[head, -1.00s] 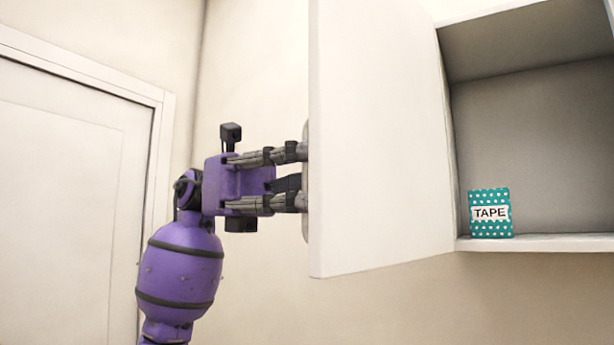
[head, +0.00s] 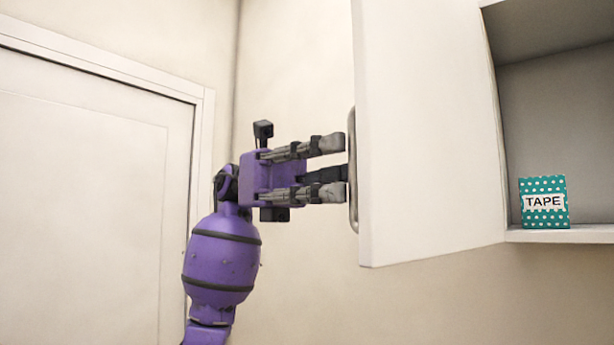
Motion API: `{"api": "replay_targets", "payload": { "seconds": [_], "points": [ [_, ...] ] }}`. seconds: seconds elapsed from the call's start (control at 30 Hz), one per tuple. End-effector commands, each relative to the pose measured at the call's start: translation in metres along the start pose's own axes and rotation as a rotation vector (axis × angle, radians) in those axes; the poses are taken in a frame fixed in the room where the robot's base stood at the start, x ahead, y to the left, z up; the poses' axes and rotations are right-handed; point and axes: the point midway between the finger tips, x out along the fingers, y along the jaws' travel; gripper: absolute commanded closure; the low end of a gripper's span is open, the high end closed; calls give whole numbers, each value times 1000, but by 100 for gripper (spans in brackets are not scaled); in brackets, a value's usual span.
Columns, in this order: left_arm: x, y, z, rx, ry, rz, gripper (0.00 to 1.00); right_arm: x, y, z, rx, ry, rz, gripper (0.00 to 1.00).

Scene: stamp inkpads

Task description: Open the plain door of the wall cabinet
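The plain white door (head: 430,140) of the wall cabinet stands swung wide open, its outer face turned left. Its grey bar handle (head: 353,170) shows edge-on at the door's left edge. My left gripper (head: 342,168) is just left of the handle, pointing right at it. Its dark fingers are straight and spread, with nothing between them. The fingertips end at or just short of the handle; whether they touch it I cannot tell. The cabinet's grey inside (head: 560,130) is exposed at the right. My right gripper is out of view.
A teal dotted box marked TAPE (head: 544,203) stands on the cabinet floor, near its left side. A white room door (head: 80,200) is at the left. The bare wall (head: 295,70) between it and the cabinet is clear.

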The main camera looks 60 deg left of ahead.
Motion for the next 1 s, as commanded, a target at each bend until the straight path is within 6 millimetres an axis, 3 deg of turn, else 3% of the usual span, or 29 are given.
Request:
{"api": "replay_targets", "payload": {
  "seconds": [0.2,0.4,0.6,1.0],
  "points": [
    [-49,0,1,-2,-2,1,83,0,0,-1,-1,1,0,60],
    [-80,1,0,-4,0,1,83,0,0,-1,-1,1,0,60],
    [-90,0,-1,-2,1,-1,83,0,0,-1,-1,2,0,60],
    [-90,0,-1,-2,2,-1,83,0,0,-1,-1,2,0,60]
  ]
}}
